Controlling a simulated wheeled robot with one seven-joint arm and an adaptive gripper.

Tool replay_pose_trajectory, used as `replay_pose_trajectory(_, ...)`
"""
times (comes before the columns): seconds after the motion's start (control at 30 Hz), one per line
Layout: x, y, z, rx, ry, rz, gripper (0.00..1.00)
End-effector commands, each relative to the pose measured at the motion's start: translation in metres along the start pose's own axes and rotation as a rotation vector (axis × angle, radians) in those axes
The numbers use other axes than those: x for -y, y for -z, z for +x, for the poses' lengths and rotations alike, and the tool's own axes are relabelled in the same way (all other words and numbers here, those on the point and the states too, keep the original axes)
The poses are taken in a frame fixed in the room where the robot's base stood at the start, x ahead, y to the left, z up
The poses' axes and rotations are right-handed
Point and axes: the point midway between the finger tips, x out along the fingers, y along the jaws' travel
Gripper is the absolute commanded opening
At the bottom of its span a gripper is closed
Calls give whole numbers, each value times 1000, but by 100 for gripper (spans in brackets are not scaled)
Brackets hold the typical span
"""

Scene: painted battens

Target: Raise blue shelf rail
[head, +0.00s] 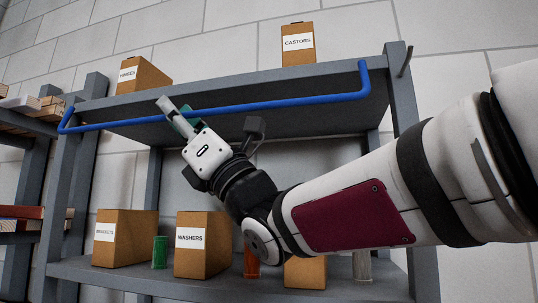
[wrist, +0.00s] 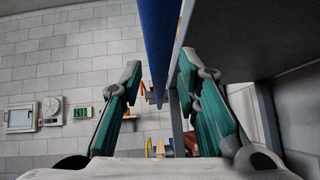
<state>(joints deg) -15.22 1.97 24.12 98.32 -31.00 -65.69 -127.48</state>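The blue shelf rail (head: 290,103) is a long bar with upturned ends, running along the front of the grey upper shelf (head: 225,87). My gripper (head: 177,113) is at the rail, left of its middle. In the wrist view, the blue rail (wrist: 156,45) runs between the two teal fingers of my gripper (wrist: 160,68). The fingers stand apart with gaps on both sides of the rail, so my gripper is open. The wrist view does not show clearly how deep the rail sits between the fingers.
Boxes labelled hinges (head: 142,75) and castors (head: 298,44) stand on the upper shelf. Brackets (head: 124,238) and washers (head: 203,245) boxes and a green can (head: 160,252) stand on the lower shelf. A grey upright (head: 402,95) bounds the right side. Another rack (head: 22,170) stands at left.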

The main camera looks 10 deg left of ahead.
Motion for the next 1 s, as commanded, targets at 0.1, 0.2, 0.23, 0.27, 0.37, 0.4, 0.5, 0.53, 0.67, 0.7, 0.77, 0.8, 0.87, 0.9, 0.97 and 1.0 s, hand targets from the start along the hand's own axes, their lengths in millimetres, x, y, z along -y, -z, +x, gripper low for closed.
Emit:
replay_pose_trajectory(0.1,0,0,0,0,0,0,30)
replay_pose_trajectory(0.2,0,0,0,0,0,0,30)
replay_pose_trajectory(0.23,0,0,0,0,0,0,23)
replay_pose_trajectory(0.27,0,0,0,0,0,0,16)
replay_pose_trajectory(0.37,0,0,0,0,-1,0,0)
replay_pose_trajectory(0.4,0,0,0,0,0,0,0)
replay_pose_trajectory(0.5,0,0,0,0,-1,0,0)
replay_pose_trajectory(0.53,0,0,0,0,-1,0,0)
replay_pose_trajectory(0.67,-1,0,0,1,2,3,0)
replay_pose_trajectory(0.7,-1,0,0,1,4,6,0)
replay_pose_trajectory(0.77,-1,0,0,1,11,12,0)
replay_pose_trajectory(0.8,-1,0,0,2,17,19,0)
replay_pose_trajectory(0.87,-2,0,0,2,30,33,0)
replay_pose_trajectory(0.9,-2,0,0,2,40,44,0)
replay_pose_trajectory(0.97,-3,0,0,4,60,64,0)
replay_pose_trajectory(1.0,-3,0,0,3,75,80,0)
